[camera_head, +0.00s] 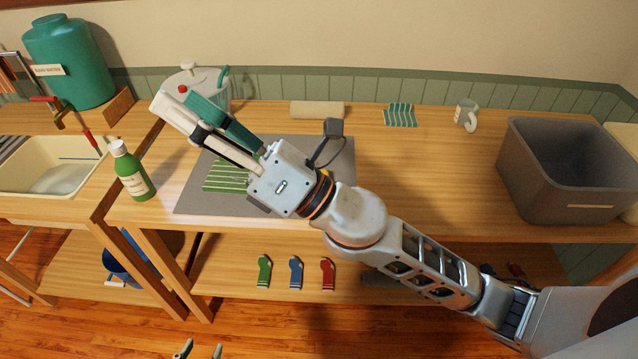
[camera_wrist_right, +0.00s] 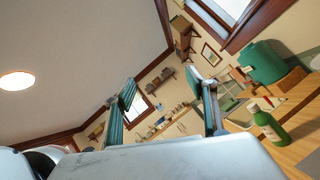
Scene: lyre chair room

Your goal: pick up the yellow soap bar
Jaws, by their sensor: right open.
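I cannot clearly make out the yellow soap bar. A small yellow patch (camera_head: 379,194) shows at the edge of my right arm on the table, mostly hidden, and I cannot tell what it is. My right gripper (camera_head: 176,103) is open and empty above the left part of the table, its fingers pointing to the back left. In the right wrist view its two fingers (camera_wrist_right: 168,98) stand apart with nothing between them. My left gripper (camera_head: 200,350) shows only its fingertips at the bottom edge, apart and empty.
The wooden table (camera_head: 440,170) holds a grey mat (camera_head: 340,165), a green bottle (camera_head: 131,172), a lidded pot (camera_head: 195,85), a beige roll (camera_head: 317,109), a teal striped piece (camera_head: 400,115), a mug (camera_head: 465,114) and a deep grey bin (camera_head: 560,185). A sink (camera_head: 50,170) is left. Several coloured items lie below.

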